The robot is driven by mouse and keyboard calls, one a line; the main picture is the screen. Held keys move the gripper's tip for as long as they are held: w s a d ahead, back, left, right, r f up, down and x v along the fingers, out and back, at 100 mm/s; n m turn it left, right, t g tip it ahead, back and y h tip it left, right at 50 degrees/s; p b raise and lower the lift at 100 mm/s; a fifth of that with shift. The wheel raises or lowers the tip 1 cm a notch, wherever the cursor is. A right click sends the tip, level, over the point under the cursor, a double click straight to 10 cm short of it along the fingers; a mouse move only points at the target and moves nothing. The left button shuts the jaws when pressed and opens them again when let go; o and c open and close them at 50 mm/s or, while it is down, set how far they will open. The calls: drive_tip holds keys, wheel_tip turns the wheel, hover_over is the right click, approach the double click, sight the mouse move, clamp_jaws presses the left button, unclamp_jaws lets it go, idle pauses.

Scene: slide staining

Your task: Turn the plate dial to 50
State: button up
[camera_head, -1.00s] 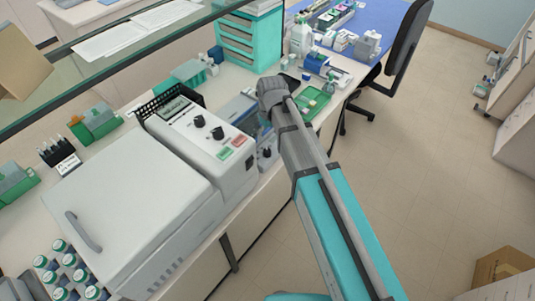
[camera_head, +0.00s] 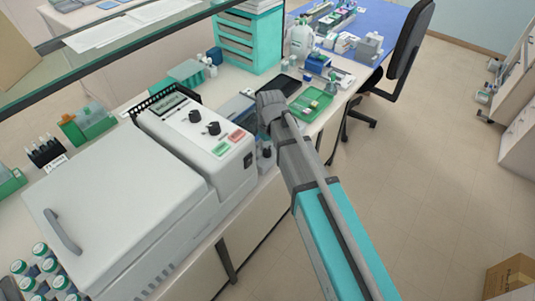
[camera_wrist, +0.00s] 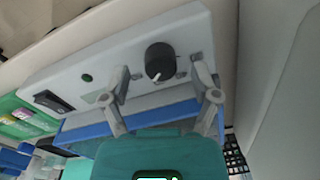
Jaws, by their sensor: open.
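In the wrist view a black round dial (camera_wrist: 160,60) sits on the pale front panel (camera_wrist: 105,60) of a device with a blue part. A small white mark shows on the dial's lower edge, but no numbers are legible. My gripper (camera_wrist: 160,67) is open, with one fingertip to the left of the dial and one to the right. I cannot tell how near they are in depth. A green button (camera_wrist: 87,78) and a black switch (camera_wrist: 52,101) lie to the left. In the head view my arm hides my fingers and the dial.
A large white machine (camera_head: 125,190) with two black knobs stands left of my arm. A green tray (camera_head: 310,103) and a dark flat pad (camera_head: 285,84) lie beyond my wrist. Bottles (camera_head: 302,40) stand farther back.

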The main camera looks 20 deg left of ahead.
drive_tip(key=shift+f+b, duration=0.35)
drive_tip(key=shift+f, duration=0.25)
drive_tip(key=shift+c, duration=0.3)
clamp_jaws()
